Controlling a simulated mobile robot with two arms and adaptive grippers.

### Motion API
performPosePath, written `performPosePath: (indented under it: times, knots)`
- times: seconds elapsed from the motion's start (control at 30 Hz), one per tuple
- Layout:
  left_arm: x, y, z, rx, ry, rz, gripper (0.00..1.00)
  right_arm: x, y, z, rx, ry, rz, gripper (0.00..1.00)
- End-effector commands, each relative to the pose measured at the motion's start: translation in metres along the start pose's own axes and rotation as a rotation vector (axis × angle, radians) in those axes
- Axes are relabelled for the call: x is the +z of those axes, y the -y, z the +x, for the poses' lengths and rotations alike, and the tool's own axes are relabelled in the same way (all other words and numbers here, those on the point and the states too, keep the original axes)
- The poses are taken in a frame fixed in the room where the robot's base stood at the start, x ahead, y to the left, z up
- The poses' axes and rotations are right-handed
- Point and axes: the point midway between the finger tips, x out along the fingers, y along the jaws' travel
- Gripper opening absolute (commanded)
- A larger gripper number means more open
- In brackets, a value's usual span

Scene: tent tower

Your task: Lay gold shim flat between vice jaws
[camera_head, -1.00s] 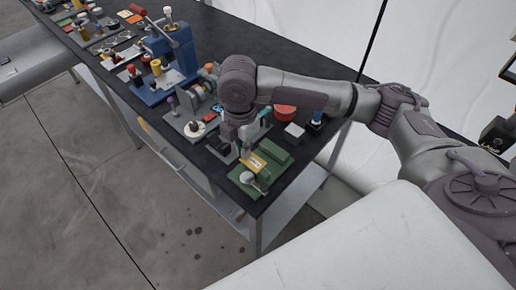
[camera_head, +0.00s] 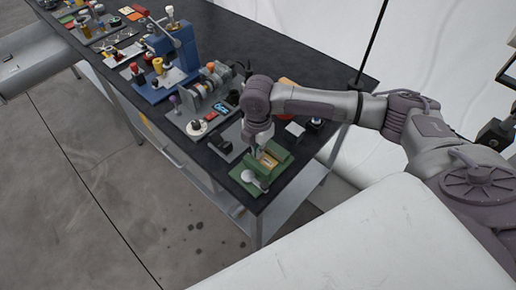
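The green vice (camera_head: 284,157) sits near the front corner of the black bench, with a pale round knob (camera_head: 248,175) at its front. The gold shim (camera_head: 270,161) is a small yellow plate in the area between the vice's jaws. It looks roughly flat, but I cannot tell whether it touches the vice bed. My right gripper (camera_head: 261,151) points down directly above the vice, with its tips at the shim's left edge. The fingers are small and partly hidden, so their opening and grip on the shim are unclear. My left gripper is out of view.
A grey block with a black part (camera_head: 221,146) stands just left of the vice. A blue press (camera_head: 176,55) and several small fixtures fill the bench farther left.

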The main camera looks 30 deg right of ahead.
Motion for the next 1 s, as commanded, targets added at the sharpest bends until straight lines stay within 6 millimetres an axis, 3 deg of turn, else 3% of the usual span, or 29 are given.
performPosePath:
  times: [0.07,0.2,0.27,0.67,1.0]
  knots:
    - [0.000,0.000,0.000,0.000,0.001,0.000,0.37,0.000,0.000,0.002,-0.001,-0.001,0.000,0.00]
    - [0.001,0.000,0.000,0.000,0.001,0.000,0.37,0.000,0.000,0.002,0.000,0.000,0.000,0.25]
    - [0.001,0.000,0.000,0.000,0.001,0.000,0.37,0.000,0.000,0.002,0.000,0.000,0.000,0.31]
    - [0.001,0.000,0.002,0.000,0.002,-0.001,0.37,0.000,-0.001,-0.007,0.002,-0.001,0.001,0.31]
    - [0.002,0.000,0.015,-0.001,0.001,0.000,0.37,0.000,-0.001,-0.074,0.006,0.000,-0.001,0.31]
